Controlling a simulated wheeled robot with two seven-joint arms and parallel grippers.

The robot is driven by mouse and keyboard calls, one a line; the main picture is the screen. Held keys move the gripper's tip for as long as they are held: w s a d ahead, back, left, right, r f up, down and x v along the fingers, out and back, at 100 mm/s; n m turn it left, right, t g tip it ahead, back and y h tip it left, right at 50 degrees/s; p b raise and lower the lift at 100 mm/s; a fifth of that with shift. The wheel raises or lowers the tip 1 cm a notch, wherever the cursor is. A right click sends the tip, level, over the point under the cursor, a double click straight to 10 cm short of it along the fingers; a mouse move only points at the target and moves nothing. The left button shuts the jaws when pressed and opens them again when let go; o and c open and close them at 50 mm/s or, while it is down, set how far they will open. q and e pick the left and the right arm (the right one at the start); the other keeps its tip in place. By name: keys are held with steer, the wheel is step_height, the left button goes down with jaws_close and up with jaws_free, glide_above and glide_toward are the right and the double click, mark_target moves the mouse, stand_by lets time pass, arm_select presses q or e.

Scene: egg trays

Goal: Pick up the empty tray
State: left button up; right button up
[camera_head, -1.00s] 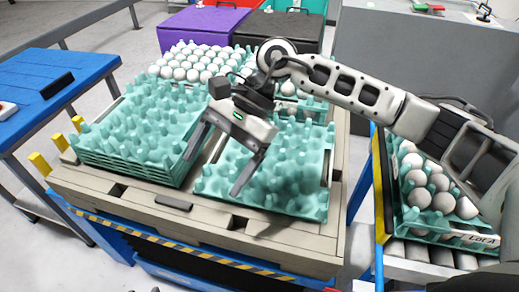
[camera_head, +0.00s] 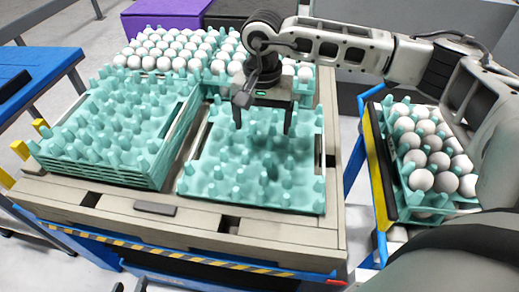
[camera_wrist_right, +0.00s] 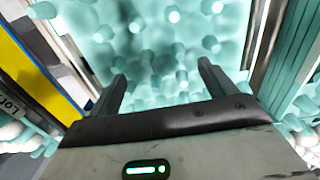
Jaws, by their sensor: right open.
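An empty teal egg tray (camera_head: 243,188) lies on the front middle of the pallet, low and with no eggs on its pegs. My right gripper (camera_head: 262,128) is over the tray's far part, open and pointing down, with nothing between its fingers. In the right wrist view the two fingers of the gripper (camera_wrist_right: 162,72) are spread above the teal tray surface (camera_wrist_right: 155,45). Whether the fingertips touch the tray cannot be told. My left gripper is not in view.
A taller stack of empty teal trays (camera_head: 150,172) stands just left. Trays full of white eggs (camera_head: 165,50) sit behind. A tray of eggs (camera_head: 432,160) lies at the right beside a yellow edge (camera_head: 377,170). A blue table (camera_head: 40,70) is at the left.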

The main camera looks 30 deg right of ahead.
mark_target(259, 149)
steer(key=shift+a+f, duration=0.2)
steer(key=shift+f, duration=1.2)
steer(key=shift+a+f, duration=0.15)
steer(key=shift+f, duration=1.2)
steer(key=c, duration=1.1)
steer(key=shift+c, duration=0.2)
steer(key=shift+r, duration=0.1)
